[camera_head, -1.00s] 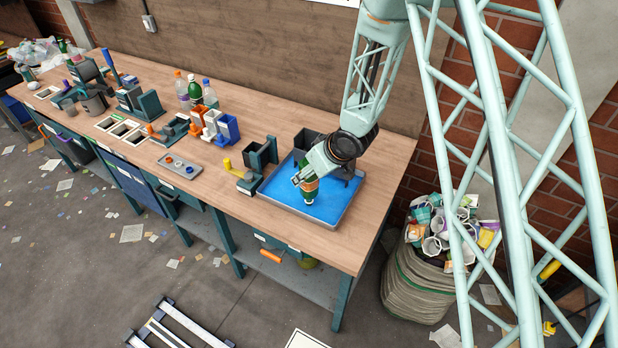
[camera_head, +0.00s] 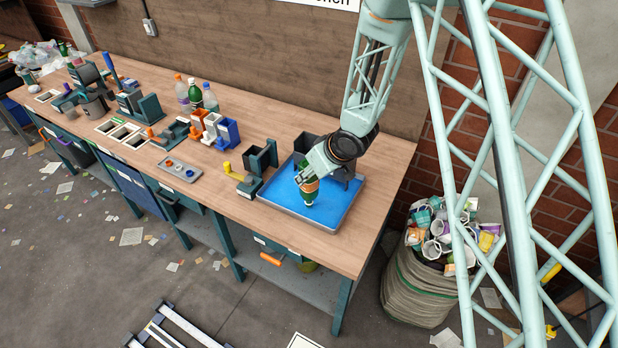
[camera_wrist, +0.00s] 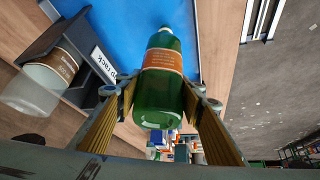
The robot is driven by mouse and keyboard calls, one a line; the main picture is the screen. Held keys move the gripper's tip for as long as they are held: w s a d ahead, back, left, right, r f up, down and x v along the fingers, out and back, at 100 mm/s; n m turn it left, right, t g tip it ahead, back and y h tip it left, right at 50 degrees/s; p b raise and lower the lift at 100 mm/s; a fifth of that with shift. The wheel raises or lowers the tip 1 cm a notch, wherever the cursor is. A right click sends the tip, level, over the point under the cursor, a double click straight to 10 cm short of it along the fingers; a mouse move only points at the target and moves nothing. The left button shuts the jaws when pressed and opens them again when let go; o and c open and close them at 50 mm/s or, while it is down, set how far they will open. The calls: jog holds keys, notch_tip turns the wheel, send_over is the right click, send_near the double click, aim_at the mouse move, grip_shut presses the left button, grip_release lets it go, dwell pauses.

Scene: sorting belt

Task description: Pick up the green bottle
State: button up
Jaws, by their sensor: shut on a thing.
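The green bottle (camera_wrist: 162,95) with an orange-brown label is between the two fingers of my gripper (camera_wrist: 160,97) in the wrist view. The fingers press on it from both sides. Its base faces the camera and its neck points away, over blue. In the head view the bottle (camera_head: 310,190) hangs under my gripper (camera_head: 309,182), over the blue tray (camera_head: 345,207), with a pale tip at its lower end. I cannot tell whether that tip touches the tray.
Several bottles (camera_head: 196,95) and coloured bins (camera_head: 213,128) stand further left on the wooden bench. A full waste sack (camera_head: 420,285) stands right of the bench.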

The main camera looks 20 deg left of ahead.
jog(key=s+d+r+b, duration=0.3)
jog(key=s+d, duration=0.5)
jog(key=s, duration=0.5)
jog(key=shift+s+d+r, duration=0.2)
jog(key=shift+s+r, duration=0.15)
jog(key=shift+r, duration=0.05)
dwell(0.6)
jog(key=w+d+r+m+t+h+p, duration=0.1)
jog(key=w+d+r+m+p, duration=0.2)
jog(key=d, duration=0.9)
jog(key=w+d+r+m+t+h+p, duration=0.1)
jog(key=w+d+r+m+h+p, duration=0.1)
jog(key=w+d+r, duration=0.6)
jog(key=w+d+r+m+t+h+p, duration=0.1)
jog(key=w+d+r+m+p, duration=0.4)
jog(key=w+d, duration=0.6)
jog(key=d+r, duration=0.1)
jog(key=d, duration=0.4)
jog(key=shift+h, duration=0.4)
jog(key=shift+w+a, duration=0.1)
jog(key=shift+a, duration=0.05)
